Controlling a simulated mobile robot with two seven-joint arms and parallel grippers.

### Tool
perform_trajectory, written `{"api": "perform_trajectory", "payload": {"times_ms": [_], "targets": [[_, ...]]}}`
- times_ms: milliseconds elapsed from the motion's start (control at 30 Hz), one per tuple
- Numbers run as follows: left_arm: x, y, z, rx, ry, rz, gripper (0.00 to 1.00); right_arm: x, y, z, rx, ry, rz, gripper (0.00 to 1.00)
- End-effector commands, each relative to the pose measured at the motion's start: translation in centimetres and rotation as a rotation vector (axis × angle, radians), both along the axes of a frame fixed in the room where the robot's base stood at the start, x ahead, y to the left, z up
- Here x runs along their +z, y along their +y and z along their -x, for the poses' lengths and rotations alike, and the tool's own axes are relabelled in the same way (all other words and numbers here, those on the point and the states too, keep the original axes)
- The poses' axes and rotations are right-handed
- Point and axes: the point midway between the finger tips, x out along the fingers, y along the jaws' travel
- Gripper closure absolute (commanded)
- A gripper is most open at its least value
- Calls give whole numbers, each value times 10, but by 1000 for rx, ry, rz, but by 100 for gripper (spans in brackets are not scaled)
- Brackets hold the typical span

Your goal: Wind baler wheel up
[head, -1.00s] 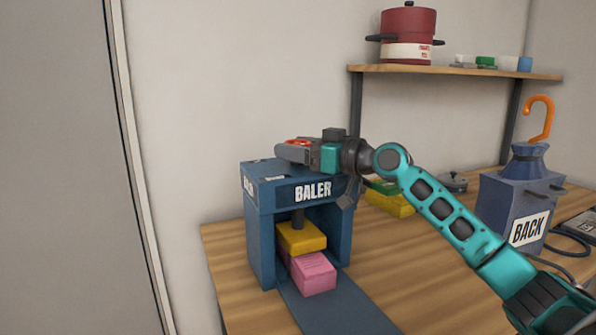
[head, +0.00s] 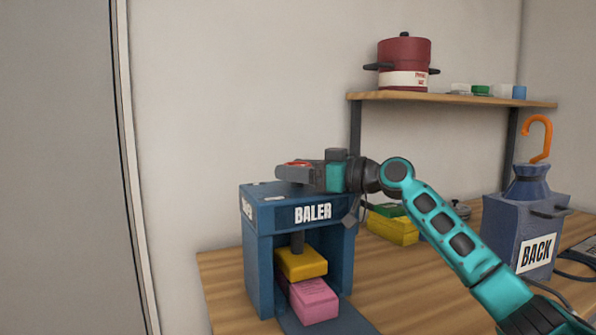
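The blue baler (head: 262,215) stands on the wooden table at the left. Its yellow press block (head: 301,263) hangs on a dark screw just above or touching a pink bale (head: 314,302) inside the frame. My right gripper (head: 285,170) is above the baler's top, pointing left. A red piece, likely the baler wheel (head: 298,163), shows at its fingers, mostly hidden by them. I cannot tell whether the fingers are closed on it. My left gripper is out of view.
Yellow blocks (head: 392,230) lie behind my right arm. A shelf (head: 455,99) carries a red pot (head: 404,62). Bare table lies in front of the yellow blocks.

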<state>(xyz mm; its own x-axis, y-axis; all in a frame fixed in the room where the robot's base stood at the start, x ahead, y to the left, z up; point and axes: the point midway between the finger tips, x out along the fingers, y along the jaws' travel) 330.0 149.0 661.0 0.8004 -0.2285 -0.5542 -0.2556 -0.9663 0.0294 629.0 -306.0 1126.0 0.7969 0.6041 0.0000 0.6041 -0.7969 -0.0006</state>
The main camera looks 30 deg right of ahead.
Motion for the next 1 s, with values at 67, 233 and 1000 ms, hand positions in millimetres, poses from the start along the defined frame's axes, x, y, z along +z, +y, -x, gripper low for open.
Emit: {"api": "perform_trajectory", "payload": {"times_ms": [67, 233, 1000], "targets": [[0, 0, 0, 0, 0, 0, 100, 0, 0, 0, -1, -1, -1, 26], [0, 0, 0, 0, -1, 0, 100, 0, 0, 0, 0, -1, -1, 15], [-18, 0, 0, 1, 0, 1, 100, -3, -61, 80, -2, 2, 1, 15]]}}
